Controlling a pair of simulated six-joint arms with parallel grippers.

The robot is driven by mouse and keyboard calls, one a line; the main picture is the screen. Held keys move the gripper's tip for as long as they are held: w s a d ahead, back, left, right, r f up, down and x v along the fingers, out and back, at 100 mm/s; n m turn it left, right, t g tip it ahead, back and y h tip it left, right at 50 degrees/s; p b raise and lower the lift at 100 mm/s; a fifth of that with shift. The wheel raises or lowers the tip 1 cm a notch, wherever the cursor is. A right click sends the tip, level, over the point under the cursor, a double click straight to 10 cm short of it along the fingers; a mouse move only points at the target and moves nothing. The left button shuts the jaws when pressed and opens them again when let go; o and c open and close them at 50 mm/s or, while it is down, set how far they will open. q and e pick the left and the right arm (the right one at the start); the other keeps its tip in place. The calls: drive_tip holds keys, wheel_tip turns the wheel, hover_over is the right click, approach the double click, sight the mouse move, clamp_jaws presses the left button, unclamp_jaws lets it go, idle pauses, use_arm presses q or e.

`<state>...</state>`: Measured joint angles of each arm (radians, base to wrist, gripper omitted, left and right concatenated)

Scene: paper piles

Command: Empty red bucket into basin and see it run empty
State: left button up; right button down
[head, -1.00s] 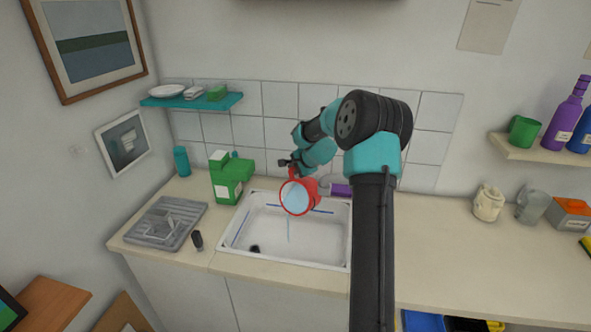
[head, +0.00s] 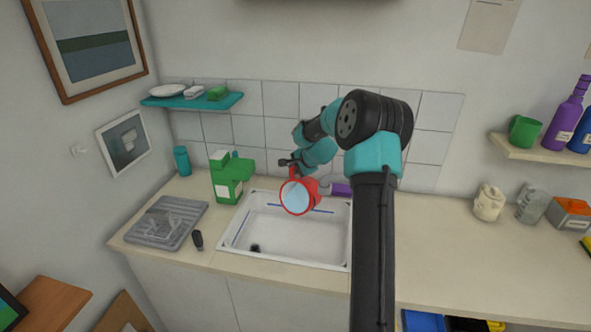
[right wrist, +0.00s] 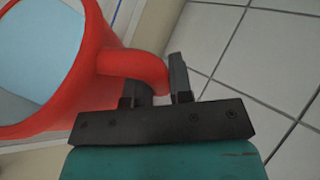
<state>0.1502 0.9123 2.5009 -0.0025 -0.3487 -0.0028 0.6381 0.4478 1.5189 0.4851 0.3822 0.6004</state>
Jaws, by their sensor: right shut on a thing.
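The red bucket (head: 313,187) is tipped over the white basin (head: 285,236), its mouth facing the head camera. A pale blue surface shows inside its mouth, and no stream falls from its rim. My right gripper (head: 288,163) is at the back of the bucket, above the basin's rear part. In the right wrist view its jaws (right wrist: 158,88) are shut on the red handle of the bucket (right wrist: 62,112). The basin floor looks bare apart from a small dark spot at the front left. My left gripper is not in view.
A green jug (head: 229,183) stands left of the basin, near a grey drain tray (head: 165,224) and a small dark object (head: 197,240). A purple item (head: 341,189) lies behind the basin. The counter (head: 450,255) at right is mostly clear.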

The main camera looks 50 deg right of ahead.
sight(290, 173)
drive_tip(key=shift+s+a+f+n+h, duration=0.15)
drive_tip(key=shift+a+n+h, duration=0.35)
drive_tip(key=shift+a+h, duration=0.7)
idle(2.0)
drive_tip(key=shift+a+y, duration=0.3)
drive_tip(key=shift+a, duration=0.05)
idle(0.5)
drive_tip(key=shift+a+f+n+t, duration=0.1)
drive_tip(key=shift+a+n+t, duration=0.2)
drive_tip(key=shift+a+n, duration=0.35)
idle(0.3)
drive_tip(key=shift+w+d, duration=0.2)
idle(0.5)
drive_tip(key=shift+s+d+r+m+y, duration=0.15)
drive_tip(key=shift+d+m+y, duration=0.15)
drive_tip(key=shift+d+m, duration=0.35)
drive_tip(key=shift+w+d+r+m+y, duration=0.1)
drive_tip(key=shift+d+m+y, duration=0.2)
drive_tip(key=shift+d, duration=0.6)
drive_tip(key=shift+d+m+g+y, duration=0.4)
drive_tip(key=shift+d+g+y, duration=0.1)
drive_tip(key=shift+d+y, duration=0.6)
drive_tip(key=shift+d+f, duration=0.1)
drive_tip(key=shift+d, duration=0.05)
